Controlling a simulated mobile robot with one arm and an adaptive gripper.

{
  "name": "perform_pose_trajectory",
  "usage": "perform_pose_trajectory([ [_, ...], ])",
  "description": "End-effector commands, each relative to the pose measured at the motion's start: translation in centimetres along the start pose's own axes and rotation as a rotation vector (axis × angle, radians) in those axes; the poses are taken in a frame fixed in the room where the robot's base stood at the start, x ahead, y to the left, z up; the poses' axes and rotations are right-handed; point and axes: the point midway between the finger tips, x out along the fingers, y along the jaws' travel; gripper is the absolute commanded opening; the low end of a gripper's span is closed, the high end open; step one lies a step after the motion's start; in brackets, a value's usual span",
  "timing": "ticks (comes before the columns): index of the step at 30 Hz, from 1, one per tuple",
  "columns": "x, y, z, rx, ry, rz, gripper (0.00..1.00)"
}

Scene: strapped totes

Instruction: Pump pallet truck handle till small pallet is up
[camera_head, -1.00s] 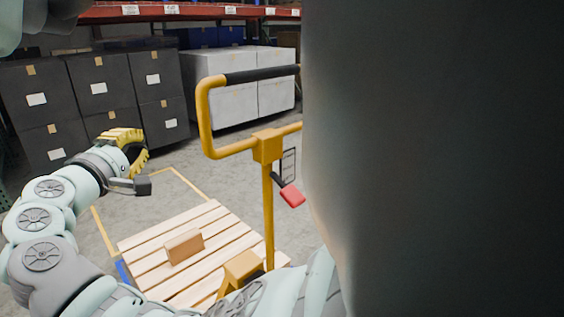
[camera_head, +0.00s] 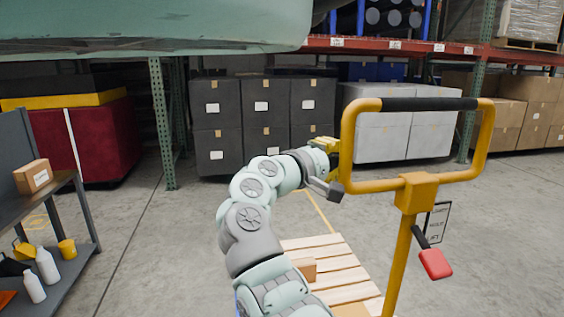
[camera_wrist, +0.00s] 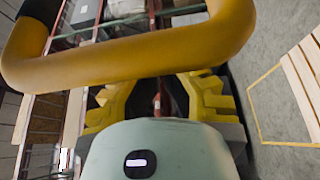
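The pallet truck handle (camera_head: 401,194) is a yellow loop with a black top grip, upright at right of centre in the head view. A red lever (camera_head: 435,264) sits on its stem. My gripper (camera_head: 327,147) is beside the loop's left side. In the wrist view, the handle's yellow bar (camera_wrist: 125,58) crosses close to the camera, partly hiding the yellow fingers. The fingers are apart with an empty gap (camera_wrist: 158,92); contact with the handle cannot be told. The small wooden pallet (camera_head: 335,262) is low behind the handle, partly hidden by my arm. Its height off the floor is unclear.
A small brown box (camera_head: 303,268) lies on the pallet. Stacked dark totes (camera_head: 262,120) and white totes (camera_head: 385,138) stand behind. A shelf cart (camera_head: 50,215) with bottles is at left. Grey floor is free on both sides.

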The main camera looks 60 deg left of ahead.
Motion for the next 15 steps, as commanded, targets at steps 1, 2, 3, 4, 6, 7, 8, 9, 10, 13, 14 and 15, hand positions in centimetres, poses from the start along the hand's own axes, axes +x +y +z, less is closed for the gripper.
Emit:
perform_pose_trajectory([
  [1,-0.9,-0.1,0.2,0.001,0.013,-0.003,0.0],
  [2,-1.1,-0.1,0.4,0.0,0.013,-0.004,0.0],
  [3,-1.3,-0.2,0.8,-0.002,0.012,-0.004,0.0],
  [4,-1.5,-0.1,1.0,-0.002,0.012,-0.004,0.0],
  [6,-1.9,0.0,1.5,0.003,0.012,-0.003,0.0],
  [7,-2.0,0.0,1.6,0.002,0.012,-0.003,0.0],
  [8,-2.2,-0.1,1.8,0.001,0.012,-0.003,0.0],
  [9,-2.3,-0.1,2.0,-0.001,0.012,-0.003,0.0],
  [10,-2.4,-0.1,2.1,-0.001,0.012,-0.003,0.0],
  [13,-2.6,-0.1,2.3,-0.002,0.011,-0.003,0.0],
  [14,-2.6,-0.1,2.4,-0.002,0.011,-0.003,0.0],
  [15,-2.6,-0.1,2.4,-0.001,0.01,-0.003,0.0],
])
